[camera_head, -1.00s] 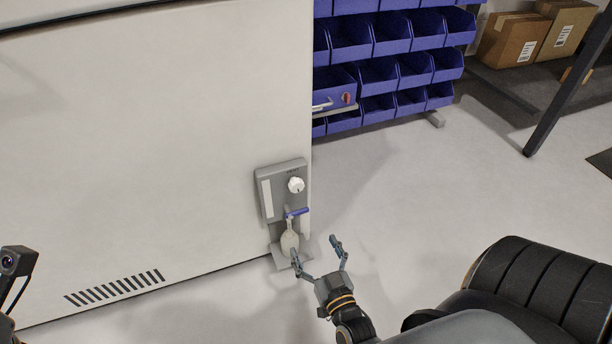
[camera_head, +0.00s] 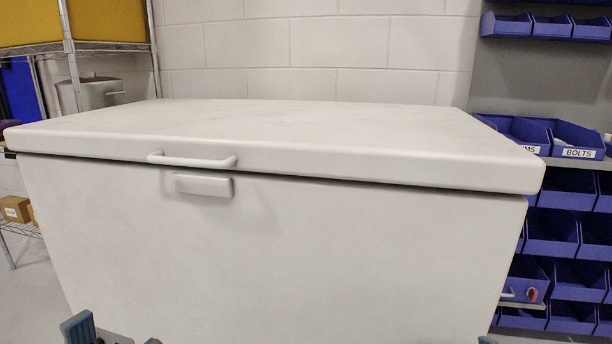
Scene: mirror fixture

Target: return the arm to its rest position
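Only the upper ends of my grippers show, along the bottom edge of the head view. My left gripper (camera_head: 116,336) is at the bottom left, in front of the white chest. Its two blue-grey fingertips stand apart with nothing seen between them, and the rest is cut off by the frame. Only a small dark tip of what seems to be my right gripper (camera_head: 487,340) shows at the bottom right, so its opening is hidden. Both arms are otherwise out of view.
A large white chest (camera_head: 270,250) with a closed lid (camera_head: 330,130) and front handle (camera_head: 192,160) fills the middle. Blue bins (camera_head: 552,235) stand on a rack at the right. A wire shelf (camera_head: 110,46) with yellow boxes is at the back left.

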